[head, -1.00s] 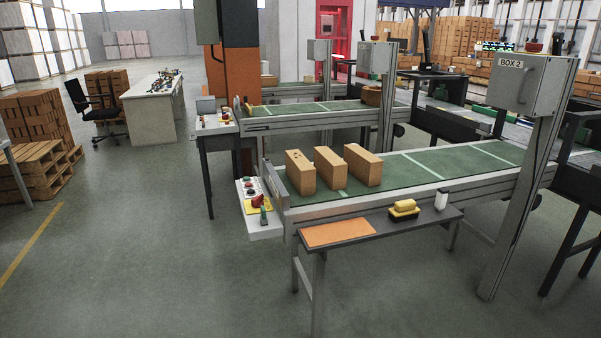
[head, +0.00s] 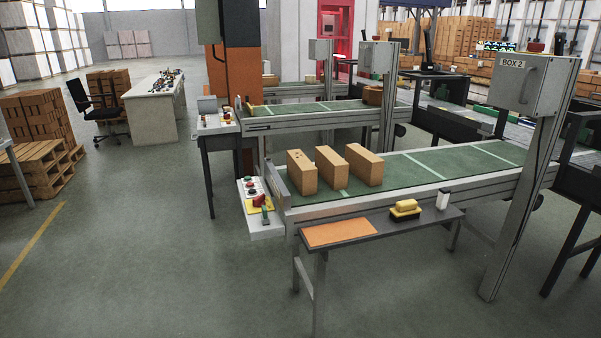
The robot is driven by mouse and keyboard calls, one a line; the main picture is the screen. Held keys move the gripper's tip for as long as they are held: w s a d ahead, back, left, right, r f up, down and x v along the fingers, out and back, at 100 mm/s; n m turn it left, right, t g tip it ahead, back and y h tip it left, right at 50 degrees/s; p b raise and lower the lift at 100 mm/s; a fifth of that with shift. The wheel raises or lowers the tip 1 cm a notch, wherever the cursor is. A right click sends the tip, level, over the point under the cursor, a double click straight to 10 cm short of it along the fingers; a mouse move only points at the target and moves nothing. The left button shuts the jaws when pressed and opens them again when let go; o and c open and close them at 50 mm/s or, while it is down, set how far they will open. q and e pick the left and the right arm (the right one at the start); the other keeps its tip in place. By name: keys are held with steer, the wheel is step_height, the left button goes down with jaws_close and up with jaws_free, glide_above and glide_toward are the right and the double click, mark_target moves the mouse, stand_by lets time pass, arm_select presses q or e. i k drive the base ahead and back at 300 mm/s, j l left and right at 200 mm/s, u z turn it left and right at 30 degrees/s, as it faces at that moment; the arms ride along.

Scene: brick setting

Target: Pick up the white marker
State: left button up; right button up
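A small white upright object (head: 442,199) stands near the right end of a narrow dark side shelf (head: 378,226) along the front of the nearest conveyor. It is too small to tell for sure whether it is the white marker. No other thing that looks like a white marker can be made out. Neither of my grippers shows in the head view.
A yellow-and-black object (head: 405,208) and an orange mat (head: 339,233) lie on the same shelf. Several tan bricks (head: 363,165) stand on the green conveyor (head: 400,172) behind. A grey post (head: 515,220) rises at right. The floor (head: 150,260) in front and left is clear.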

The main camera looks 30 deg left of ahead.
mark_target(443, 194)
steer(key=z, duration=0.3)
steer(key=i+j+z, duration=0.3)
steer(key=z, duration=0.15)
steer(key=i+j+z, duration=0.4)
steer(key=k, duration=0.1)
